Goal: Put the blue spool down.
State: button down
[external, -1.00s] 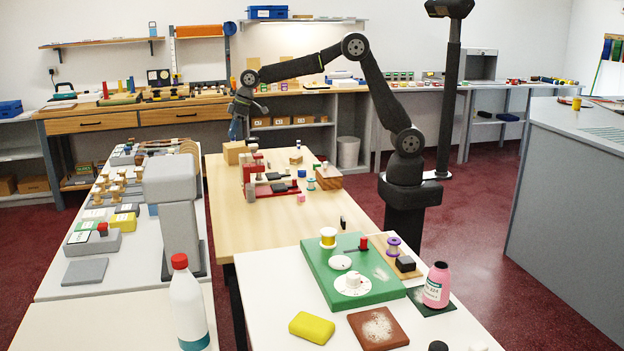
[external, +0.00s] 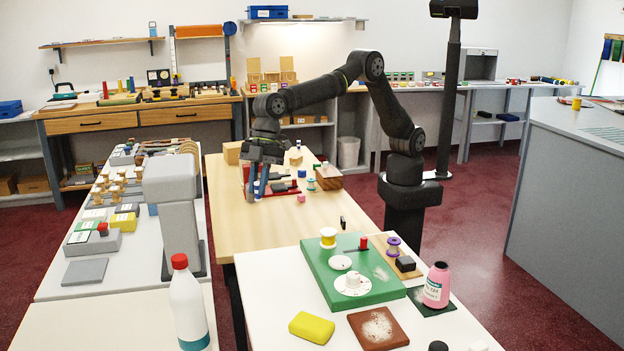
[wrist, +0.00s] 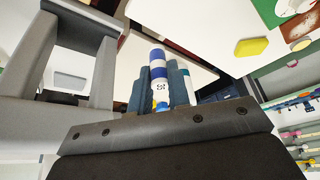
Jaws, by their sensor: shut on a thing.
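My gripper (external: 256,190) points down over the wooden table, in front of the red rack. In the wrist view its two blue-grey fingers (wrist: 160,88) are shut on a blue and white banded cylinder, which I take to be the blue spool (wrist: 158,70). A small dark mark shows on its white band.
The red rack (external: 246,176) is close behind my gripper. A teal and white spool (external: 310,185) and a brown wooden block (external: 329,177) stand to its right. The wooden table's front part (external: 270,228) is mostly clear. A grey machine (external: 172,205) stands to the left.

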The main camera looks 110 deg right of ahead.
jog(key=s+a+n, duration=0.2)
jog(key=s+a, duration=0.3)
jog(key=a, duration=0.5)
jog(key=s+a+f, duration=0.1)
jog(key=a+f, duration=0.2)
jog(key=f, duration=0.1)
jog(key=s+a+f, duration=0.1)
jog(key=a+f, duration=0.6)
jog(key=f, duration=0.1)
jog(key=shift+s+a+f, duration=0.1)
jog(key=shift+s+a, duration=0.25)
jog(key=shift+s, duration=0.05)
send_over(306, 296)
jog(key=s+d, duration=0.1)
jog(key=d, duration=0.1)
jog(key=shift+a+f, duration=0.2)
jog(key=shift+f, duration=1.85)
jog(key=shift+f, duration=0.2)
jog(key=c, duration=1.4)
grip_release()
jog(key=shift+o, duration=0.2)
jog(key=shift+r, duration=0.15)
jog(key=v, duration=1.2)
jog(key=shift+w+d, duration=0.2)
jog(key=shift+w, duration=0.1)
